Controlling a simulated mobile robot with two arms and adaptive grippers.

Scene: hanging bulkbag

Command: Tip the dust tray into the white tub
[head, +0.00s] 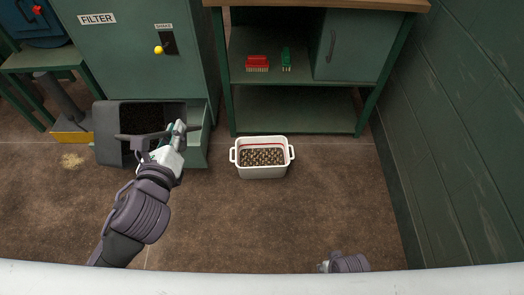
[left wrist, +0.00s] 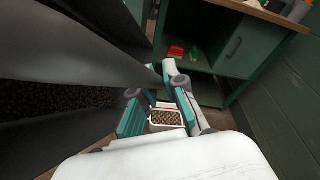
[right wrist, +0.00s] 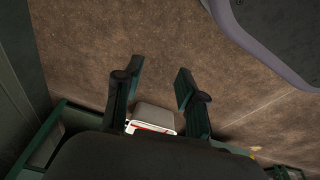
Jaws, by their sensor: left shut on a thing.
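The dark grey dust tray (head: 106,132) is at the foot of the filter cabinet, with dark grainy dust inside. My left gripper (head: 172,133) is shut on the tray's right side. In the left wrist view the tray (left wrist: 60,48) fills the left side and its grey edge reaches the fingers (left wrist: 165,75). The white tub (head: 262,173) stands upright on the floor, to the right of the tray and apart from it.
The green filter cabinet (head: 130,60) has a yellow-knobbed lever. A yellow-based object (head: 72,132) stands at left near spilled dust. A wall closes the right; the front floor is clear.

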